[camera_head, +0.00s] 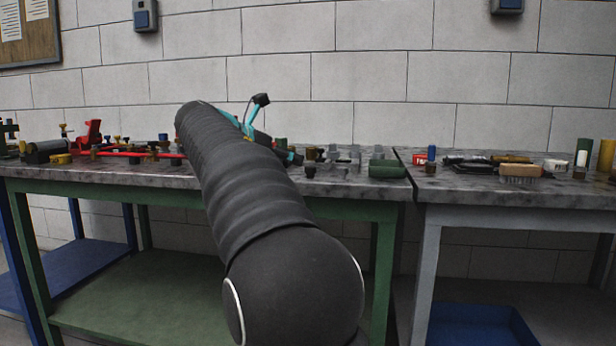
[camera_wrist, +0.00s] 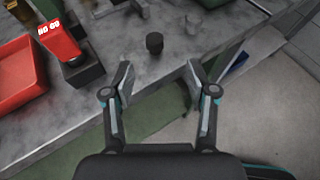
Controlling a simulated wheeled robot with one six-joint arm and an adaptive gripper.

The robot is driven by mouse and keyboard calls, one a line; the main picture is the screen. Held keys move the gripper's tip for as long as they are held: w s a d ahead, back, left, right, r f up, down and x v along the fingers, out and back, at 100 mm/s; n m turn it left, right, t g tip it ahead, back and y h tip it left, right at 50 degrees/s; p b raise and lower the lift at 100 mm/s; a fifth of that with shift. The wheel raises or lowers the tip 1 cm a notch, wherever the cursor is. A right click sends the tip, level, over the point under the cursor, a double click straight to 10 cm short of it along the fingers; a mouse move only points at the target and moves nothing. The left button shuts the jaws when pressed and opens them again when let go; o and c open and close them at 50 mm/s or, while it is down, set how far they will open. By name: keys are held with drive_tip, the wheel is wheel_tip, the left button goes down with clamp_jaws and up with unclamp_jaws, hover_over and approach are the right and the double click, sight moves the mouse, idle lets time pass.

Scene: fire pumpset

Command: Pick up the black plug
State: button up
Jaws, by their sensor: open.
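The black plug (camera_wrist: 154,42) is a small dark round piece standing on the grey worktop in the wrist view, at upper centre. My gripper (camera_wrist: 160,74) is open and empty, its two fingers spread apart on the near side of the plug. The plug lies beyond the fingertips and roughly between their lines, not touched by either finger. In the head view my arm hides most of the gripper, and I cannot tell for sure which small dark piece there is the plug.
A red tray (camera_wrist: 20,72) and a red-topped dark block (camera_wrist: 70,50) stand left of the plug. Grey blocks (camera_wrist: 133,8) lie behind it. The green bench (camera_head: 110,182) adjoins a grey bench (camera_head: 520,200) at right.

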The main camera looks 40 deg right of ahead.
sight(310, 167)
drive_tip(key=x, duration=0.5)
drive_tip(key=shift+d+b, duration=0.1)
drive_tip(key=shift+b, duration=0.25)
drive_tip(key=x, duration=0.2)
drive_tip(key=w+b+x, duration=0.1)
drive_tip(key=x, duration=0.1)
drive_tip(key=shift+f, duration=0.2)
drive_tip(key=shift+d+f, duration=0.1)
drive_tip(key=shift+d, duration=0.35)
drive_tip(key=shift+c, duration=0.2)
clamp_jaws()
